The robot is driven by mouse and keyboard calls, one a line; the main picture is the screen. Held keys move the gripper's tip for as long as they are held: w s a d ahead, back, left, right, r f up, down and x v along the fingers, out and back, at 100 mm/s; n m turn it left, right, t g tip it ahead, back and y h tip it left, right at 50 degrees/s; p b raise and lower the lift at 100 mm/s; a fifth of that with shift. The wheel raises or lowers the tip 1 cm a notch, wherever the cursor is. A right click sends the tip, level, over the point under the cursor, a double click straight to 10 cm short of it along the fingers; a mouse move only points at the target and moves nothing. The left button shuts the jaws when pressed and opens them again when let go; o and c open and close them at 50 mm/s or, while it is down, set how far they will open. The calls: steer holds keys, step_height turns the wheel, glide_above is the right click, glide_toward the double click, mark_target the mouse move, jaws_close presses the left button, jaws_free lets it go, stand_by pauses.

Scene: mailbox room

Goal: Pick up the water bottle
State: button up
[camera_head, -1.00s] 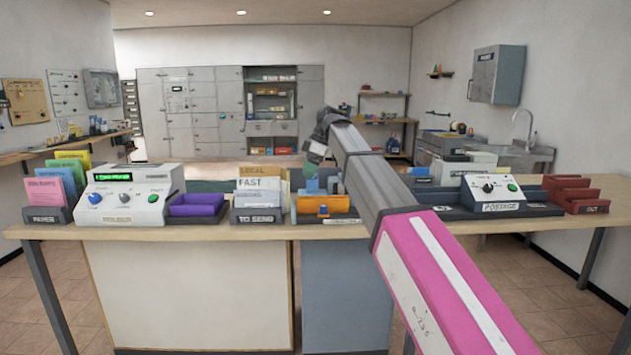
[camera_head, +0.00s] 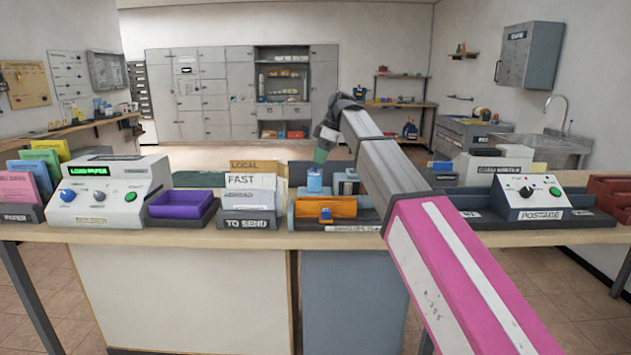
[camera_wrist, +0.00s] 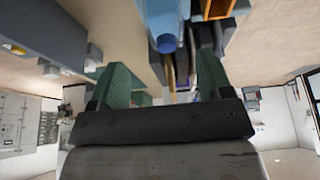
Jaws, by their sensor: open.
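The water bottle (camera_head: 314,183) is light blue with a blue cap and stands upright on the counter, behind the orange tray. My gripper (camera_head: 321,153) is in the air just above and slightly right of the bottle in the head view, with its green fingers pointing down. In the wrist view, which looks inverted, the green fingers are spread and empty (camera_wrist: 165,64). The bottle's blue cap (camera_wrist: 167,43) shows between and beyond their tips. The lower part of the bottle is hidden by the orange tray in the head view.
The orange tray (camera_head: 340,208) sits in front of the bottle. The TO SEND letter holder (camera_head: 249,220) is to the left and the postage machine (camera_head: 528,197) to the right. Grey block-like items (camera_head: 345,181) stand close to the bottle's right.

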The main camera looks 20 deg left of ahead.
mark_target(314, 170)
steer(key=x, duration=0.8)
steer(key=shift+s+d, duration=0.15)
steer(key=shift+s, duration=0.2)
steer(key=c, duration=1.1)
